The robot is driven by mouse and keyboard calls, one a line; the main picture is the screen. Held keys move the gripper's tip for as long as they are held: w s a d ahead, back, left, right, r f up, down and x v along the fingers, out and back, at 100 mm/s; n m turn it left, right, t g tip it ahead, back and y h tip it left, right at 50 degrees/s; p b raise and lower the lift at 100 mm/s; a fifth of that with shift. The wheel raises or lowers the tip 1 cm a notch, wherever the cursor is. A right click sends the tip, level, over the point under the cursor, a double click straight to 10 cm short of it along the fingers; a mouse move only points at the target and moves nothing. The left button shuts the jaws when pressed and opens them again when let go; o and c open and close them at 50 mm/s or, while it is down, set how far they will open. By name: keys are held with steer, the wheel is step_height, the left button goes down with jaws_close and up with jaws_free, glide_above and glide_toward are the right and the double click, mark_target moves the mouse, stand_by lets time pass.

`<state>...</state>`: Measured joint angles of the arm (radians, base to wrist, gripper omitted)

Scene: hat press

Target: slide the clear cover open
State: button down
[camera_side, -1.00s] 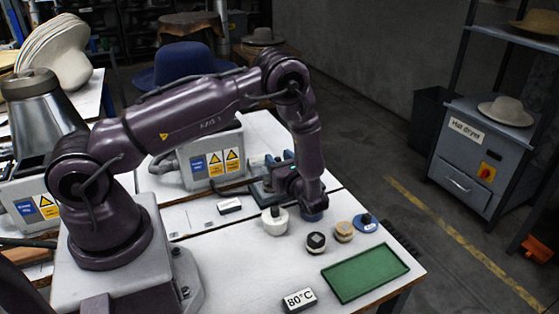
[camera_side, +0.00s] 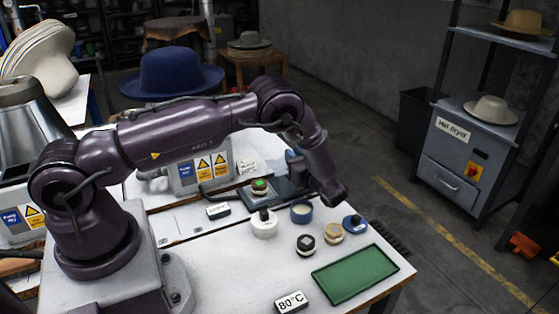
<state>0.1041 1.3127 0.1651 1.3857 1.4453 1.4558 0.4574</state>
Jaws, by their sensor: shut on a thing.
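The small press (camera_side: 285,187) has a dark teal base and stands at the back of the white table. A round piece with a green top (camera_side: 260,186) sits on its left part. My gripper (camera_side: 336,200) is to the right of the press, low over the table, near the blue disc with a dark knob. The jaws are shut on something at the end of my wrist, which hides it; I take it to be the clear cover. The cover's outline and the exact contact cannot be made out.
A green tray (camera_side: 355,275) lies front right. An 80°C sign (camera_side: 291,301) stands at the front.

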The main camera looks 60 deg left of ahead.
steer(key=shift+w, duration=0.5)
steer(key=c, duration=1.1)
jaws_free()
steer(key=d, duration=1.3)
